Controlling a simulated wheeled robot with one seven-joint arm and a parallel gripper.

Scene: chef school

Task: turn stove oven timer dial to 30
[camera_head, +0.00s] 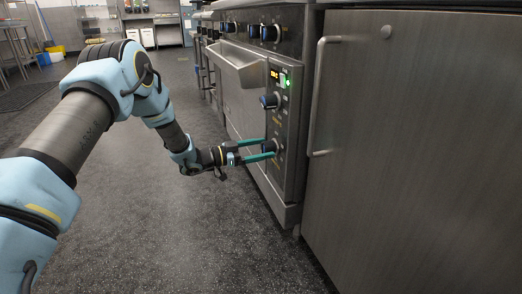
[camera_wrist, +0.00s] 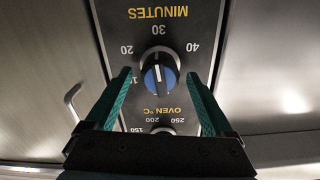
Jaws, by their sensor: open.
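The timer dial (camera_wrist: 160,79) is a round blue and black knob on the dark panel (camera_head: 281,122) of the stove. The wrist view shows it below the label MINUTES and the numbers 20, 30 and 40. Its white mark points up, roughly toward the 30 (camera_wrist: 158,30); the exact setting is hard to tell. In the head view the dial (camera_head: 269,146) is the lowest knob on the panel. My gripper (camera_head: 274,149) has green fingers, one on each side of the dial. In the wrist view, gaps show between the fingers of my gripper (camera_wrist: 158,75) and the dial.
An oven temperature dial scale (camera_wrist: 163,122) shows in the wrist view, partly hidden by my gripper. In the head view another knob (camera_head: 270,101) sits higher on the panel, below a lit display (camera_head: 274,74). A metal door with a handle (camera_head: 316,98) is at the right.

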